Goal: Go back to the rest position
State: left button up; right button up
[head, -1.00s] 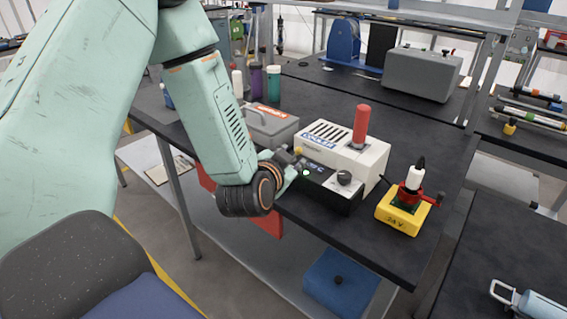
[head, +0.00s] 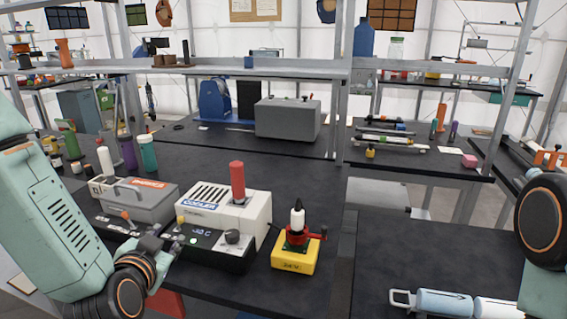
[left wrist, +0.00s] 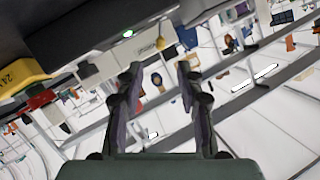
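My left arm comes in from the left in the head view. My left gripper (head: 160,245) is in front of the black control box (head: 215,250) of the white cooler unit; I cannot tell whether they touch. In the left wrist view the two fingers of this gripper (left wrist: 158,72) stand apart with nothing between them. A joint of my right arm (head: 541,220) shows at the right edge of the head view; its gripper is out of view.
On the dark bench are the white cooler (head: 252,205) with a red cylinder, a grey toolbox (head: 140,203) and a yellow block (head: 296,254) with a red clamp. Blue-white cylinders (head: 445,303) lie at front right. The bench behind the cooler is largely clear.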

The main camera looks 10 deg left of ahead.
pick_arm(q)
jog(key=s+d+f+n+g+h+b, duration=0.1)
jog(key=s+d+f+n+g+h, duration=0.15)
jog(key=s+f, duration=0.45)
jog(key=s+d+f+n+g+h+b, duration=0.1)
jog(key=s+d+f+n+g, duration=0.2)
jog(key=f, duration=0.7)
jog(key=s+d+f+m+g+b, duration=0.1)
jog(key=s+d+f+g, duration=0.1)
jog(key=s+f+g, duration=0.2)
jog(key=s+d+f+m+g+b, duration=0.1)
jog(key=s+f+g, duration=0.3)
jog(key=s+f, duration=0.7)
jog(key=s+d+b, duration=0.1)
jog(key=s, duration=0.4)
jog(key=shift+d+m, duration=0.2)
jog(key=shift+m, duration=0.15)
